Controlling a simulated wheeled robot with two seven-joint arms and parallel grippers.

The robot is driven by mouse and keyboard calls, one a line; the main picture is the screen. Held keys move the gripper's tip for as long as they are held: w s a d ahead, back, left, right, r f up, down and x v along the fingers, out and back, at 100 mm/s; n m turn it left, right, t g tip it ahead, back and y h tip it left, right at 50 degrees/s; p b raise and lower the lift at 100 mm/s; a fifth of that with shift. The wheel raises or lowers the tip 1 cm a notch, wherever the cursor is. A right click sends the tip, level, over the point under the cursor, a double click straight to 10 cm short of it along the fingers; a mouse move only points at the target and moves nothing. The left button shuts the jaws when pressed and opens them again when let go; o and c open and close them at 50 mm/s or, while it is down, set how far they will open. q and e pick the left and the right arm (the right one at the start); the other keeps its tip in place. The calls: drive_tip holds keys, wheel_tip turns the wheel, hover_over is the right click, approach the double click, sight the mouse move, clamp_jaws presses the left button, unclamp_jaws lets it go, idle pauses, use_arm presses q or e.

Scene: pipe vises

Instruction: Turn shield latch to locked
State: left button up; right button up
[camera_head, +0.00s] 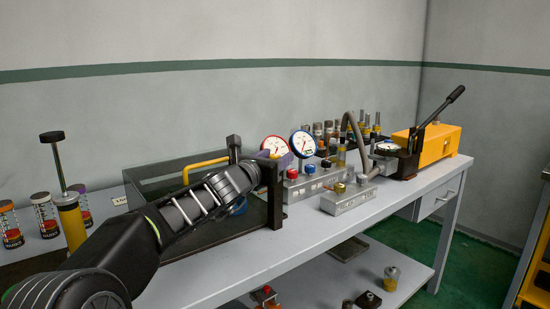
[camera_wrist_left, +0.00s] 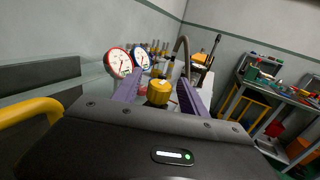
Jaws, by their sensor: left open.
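A clear shield with a dark frame (camera_head: 150,178) stands on the bench at the left, with a yellow handle bar (camera_head: 200,165). The yellow bar (camera_wrist_left: 30,110) also shows at the left of the left wrist view. My left gripper (camera_head: 277,155) is at the shield's right end, beside a dark upright post (camera_head: 273,205). Its purple fingers (camera_wrist_left: 158,92) are apart, with nothing visibly held. A yellow knob (camera_wrist_left: 158,93) appears between them; I cannot tell how far beyond them it is. I cannot make out the shield latch; my arm covers part of the shield. My right gripper is not in view.
Red and blue gauges (camera_head: 275,146) on a grey valve block stand right of the gripper. A second valve block (camera_head: 348,198) and a yellow hand pump (camera_head: 438,142) are farther right. A yellow cylinder with a black-topped rod (camera_head: 70,220) is at left. The bench front is clear.

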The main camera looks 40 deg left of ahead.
use_arm(q)
clamp_jaws()
idle(0.5)
